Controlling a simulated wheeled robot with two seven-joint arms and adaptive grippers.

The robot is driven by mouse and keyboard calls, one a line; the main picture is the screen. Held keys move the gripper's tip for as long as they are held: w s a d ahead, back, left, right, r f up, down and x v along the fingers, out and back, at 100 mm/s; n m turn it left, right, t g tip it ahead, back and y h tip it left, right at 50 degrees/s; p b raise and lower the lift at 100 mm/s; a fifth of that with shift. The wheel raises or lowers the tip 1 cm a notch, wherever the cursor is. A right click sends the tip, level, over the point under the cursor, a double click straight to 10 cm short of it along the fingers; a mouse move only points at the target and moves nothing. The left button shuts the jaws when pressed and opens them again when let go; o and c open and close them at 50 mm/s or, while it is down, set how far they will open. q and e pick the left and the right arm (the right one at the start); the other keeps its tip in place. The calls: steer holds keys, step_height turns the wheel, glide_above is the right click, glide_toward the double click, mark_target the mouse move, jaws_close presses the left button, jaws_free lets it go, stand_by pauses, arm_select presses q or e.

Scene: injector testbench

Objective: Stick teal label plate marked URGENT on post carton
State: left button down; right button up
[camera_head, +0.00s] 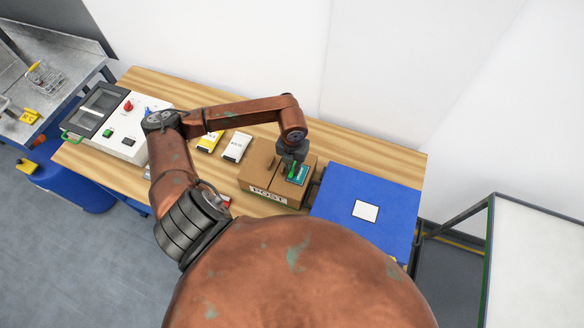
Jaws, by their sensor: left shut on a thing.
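The post carton (262,163) is a brown cardboard box with POST on its front side, standing on the wooden table. The teal label plate (299,174) is at the right part of the carton's top. My left gripper (291,170) points down over the carton and is shut on the teal plate. I cannot tell whether the plate touches the carton top. The gripper covers part of the plate, and its word is too small to read. My right gripper is not in view.
A blue mat (335,213) with a white square (365,210) lies right of the carton. Yellow (210,141) and white (236,147) packs lie to the left. A control box (126,124) stands at the table's left end. A red item is partly hidden by my arm.

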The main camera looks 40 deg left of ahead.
arm_select(q)
steer(key=c, duration=1.9)
jaws_free()
step_height(320, 180, up, 12)
steer(key=shift+s, duration=0.1)
